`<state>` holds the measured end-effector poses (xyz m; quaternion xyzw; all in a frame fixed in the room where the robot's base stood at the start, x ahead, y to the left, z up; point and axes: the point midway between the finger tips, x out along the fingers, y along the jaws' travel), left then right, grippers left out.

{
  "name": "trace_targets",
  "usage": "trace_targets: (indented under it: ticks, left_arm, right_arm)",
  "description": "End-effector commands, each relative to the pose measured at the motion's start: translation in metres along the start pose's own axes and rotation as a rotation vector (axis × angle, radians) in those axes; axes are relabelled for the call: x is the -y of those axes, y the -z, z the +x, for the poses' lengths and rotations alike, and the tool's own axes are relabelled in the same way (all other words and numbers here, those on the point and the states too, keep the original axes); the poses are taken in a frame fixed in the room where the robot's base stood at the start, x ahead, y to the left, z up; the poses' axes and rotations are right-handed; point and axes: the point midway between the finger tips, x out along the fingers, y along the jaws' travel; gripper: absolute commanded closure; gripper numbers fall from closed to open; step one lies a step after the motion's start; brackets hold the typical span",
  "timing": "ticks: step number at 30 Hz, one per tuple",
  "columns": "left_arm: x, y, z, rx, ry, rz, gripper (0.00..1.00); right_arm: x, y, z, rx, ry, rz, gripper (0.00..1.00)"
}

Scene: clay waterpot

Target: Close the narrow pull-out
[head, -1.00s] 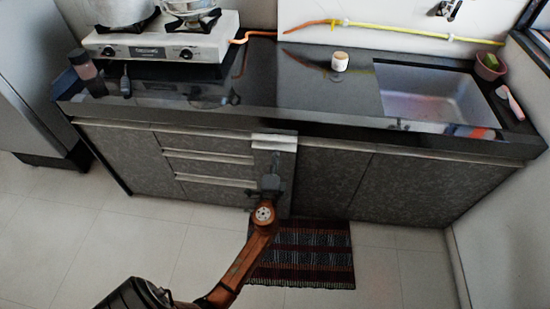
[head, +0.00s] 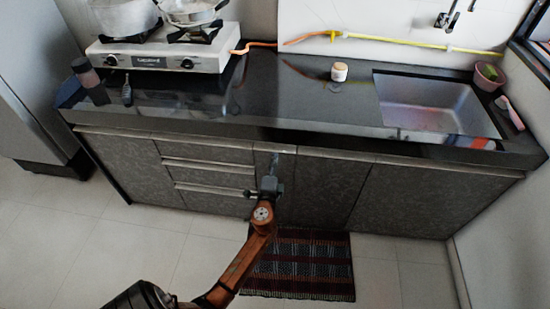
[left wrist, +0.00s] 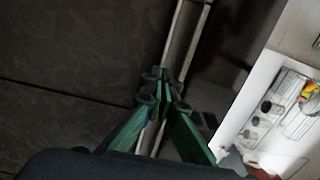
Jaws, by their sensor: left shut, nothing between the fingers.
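The narrow pull-out (head: 288,172) is a slim dark patterned front with a pale strip along its top, between the drawer stack and the right-hand doors. It looks flush, or nearly flush, with the cabinet fronts. My left gripper (head: 273,161) is shut and empty, with its tips at the upper part of this front. In the left wrist view, the green fingers (left wrist: 162,84) are together by a pale strip (left wrist: 184,42); I cannot tell whether they touch it. My right gripper is in neither view.
The black countertop (head: 300,115) overhangs the fronts. It carries a gas stove (head: 160,55) with pots, a small jar (head: 339,72) and a sink (head: 430,103). The drawers (head: 208,175) look shut. A striped mat (head: 300,265) lies on the floor below.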

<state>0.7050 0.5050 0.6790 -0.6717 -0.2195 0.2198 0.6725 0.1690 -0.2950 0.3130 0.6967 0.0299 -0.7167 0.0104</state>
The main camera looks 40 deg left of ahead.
Motion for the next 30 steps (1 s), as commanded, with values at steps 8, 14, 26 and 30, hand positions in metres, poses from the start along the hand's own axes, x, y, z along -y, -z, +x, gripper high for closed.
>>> trace_targets:
  ticks: [8,14,26,30]
  left_arm:
    - [-0.001,0.010,-0.060,-0.011,-0.004,-0.002,1.00]
    - [-0.001,0.005,-0.098,-0.005,-0.004,-0.002,1.00]
    - [-0.001,0.008,-0.121,-0.008,-0.003,-0.002,1.00]
    - [-0.004,0.006,-0.122,-0.006,-0.010,-0.007,1.00]
  right_arm:
    - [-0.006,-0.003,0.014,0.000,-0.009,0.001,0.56]
    - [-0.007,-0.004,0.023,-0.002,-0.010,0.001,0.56]
    - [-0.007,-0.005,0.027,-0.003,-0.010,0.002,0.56]
    - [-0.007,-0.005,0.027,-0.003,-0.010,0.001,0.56]
